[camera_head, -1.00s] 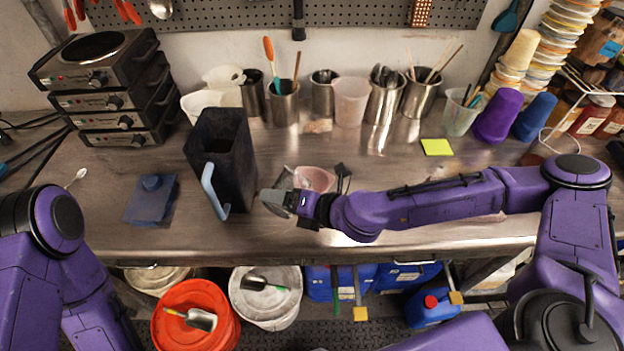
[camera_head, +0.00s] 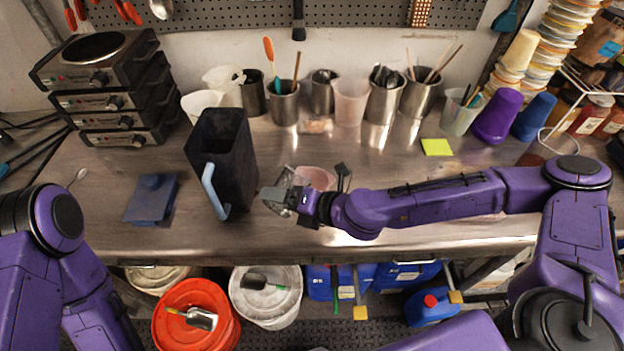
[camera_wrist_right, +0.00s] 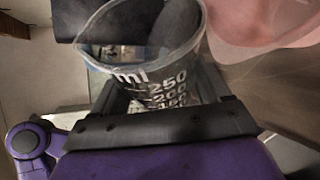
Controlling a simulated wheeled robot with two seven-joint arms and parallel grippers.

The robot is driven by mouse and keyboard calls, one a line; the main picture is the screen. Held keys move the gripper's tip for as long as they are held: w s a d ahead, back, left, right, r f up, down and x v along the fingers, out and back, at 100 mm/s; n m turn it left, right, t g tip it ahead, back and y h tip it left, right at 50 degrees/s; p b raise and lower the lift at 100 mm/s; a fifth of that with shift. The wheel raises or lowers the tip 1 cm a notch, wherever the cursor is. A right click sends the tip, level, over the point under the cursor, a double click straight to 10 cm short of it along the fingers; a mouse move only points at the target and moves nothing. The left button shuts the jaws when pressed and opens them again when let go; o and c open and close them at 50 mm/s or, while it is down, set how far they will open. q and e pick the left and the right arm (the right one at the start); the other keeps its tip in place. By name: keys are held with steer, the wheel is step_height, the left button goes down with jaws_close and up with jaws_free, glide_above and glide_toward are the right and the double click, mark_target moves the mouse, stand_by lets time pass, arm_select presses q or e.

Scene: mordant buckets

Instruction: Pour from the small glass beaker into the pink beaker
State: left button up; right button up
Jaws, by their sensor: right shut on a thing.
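My right gripper (camera_head: 288,200) is shut on the small glass beaker (camera_head: 277,197), a clear beaker with printed volume marks. In the right wrist view the beaker (camera_wrist_right: 150,65) is between the fingers with its wide mouth towards the top. The pink beaker (camera_head: 318,178) stands on the bench just behind and right of the glass beaker, partly hidden by my gripper. In the right wrist view the pink beaker (camera_wrist_right: 270,22) is large at the upper right, close to the glass rim. I cannot tell whether they touch or whether liquid is flowing. My left gripper is out of view.
A tall dark pitcher (camera_head: 236,150) with a pale blue handle stands just left of my right gripper. A blue block-like thing (camera_head: 151,199) lies further left. Metal cups (camera_head: 285,105) line the back wall. The front edge of the bench (camera_head: 400,247) is close.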

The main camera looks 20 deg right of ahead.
steer(key=shift+r, duration=0.1)
steer(key=shift+r, duration=0.2)
stand_by(0.9)
steer(key=shift+f+m+y, duration=0.1)
steer(key=shift+m+y, duration=0.3)
steer(key=shift+m, duration=0.1)
stand_by(0.9)
